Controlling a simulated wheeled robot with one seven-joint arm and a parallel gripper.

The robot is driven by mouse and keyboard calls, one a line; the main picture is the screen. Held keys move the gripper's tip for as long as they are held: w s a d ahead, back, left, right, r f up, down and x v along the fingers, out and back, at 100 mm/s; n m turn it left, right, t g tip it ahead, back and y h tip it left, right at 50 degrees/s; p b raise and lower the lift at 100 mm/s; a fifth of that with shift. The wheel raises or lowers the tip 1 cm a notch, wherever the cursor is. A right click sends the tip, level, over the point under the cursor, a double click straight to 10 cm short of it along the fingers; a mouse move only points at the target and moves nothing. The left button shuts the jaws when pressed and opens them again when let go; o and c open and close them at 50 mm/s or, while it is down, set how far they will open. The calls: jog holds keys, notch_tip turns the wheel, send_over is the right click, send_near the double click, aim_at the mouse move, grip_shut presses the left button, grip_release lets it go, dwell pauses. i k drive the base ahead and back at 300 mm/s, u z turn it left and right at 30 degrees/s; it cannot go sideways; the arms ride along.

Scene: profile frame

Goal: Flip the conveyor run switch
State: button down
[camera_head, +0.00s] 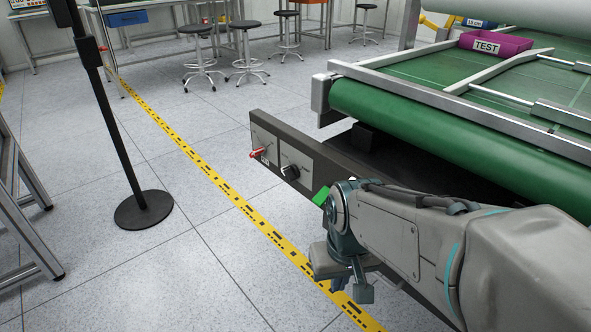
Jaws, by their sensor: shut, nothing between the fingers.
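A dark control rail (330,195) runs below the near end of the green conveyor (460,145). On its face, a red-handled switch (257,153) sits at the left on a grey plate. A black-handled switch (290,171) sits on another plate to its right. A small green part (321,196) shows beside my wrist; I cannot tell what it belongs to. No label tells me which one is the run switch. My gripper (350,289) points downward in front of the rail, below and right of both switches. It is shut and empty, and appears apart from them.
A magenta bin marked TEST (490,44) sits on the conveyor. A black post on a round base (143,209) stands left of the yellow floor strip (205,172). Stools (246,60) and benches stand at the back. The floor between post and rail is clear.

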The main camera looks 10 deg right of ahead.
aim_at(320, 198)
jog(key=u, duration=2.05)
jog(key=k, duration=0.85)
jog(key=z, duration=1.1)
jog(key=i, duration=1)
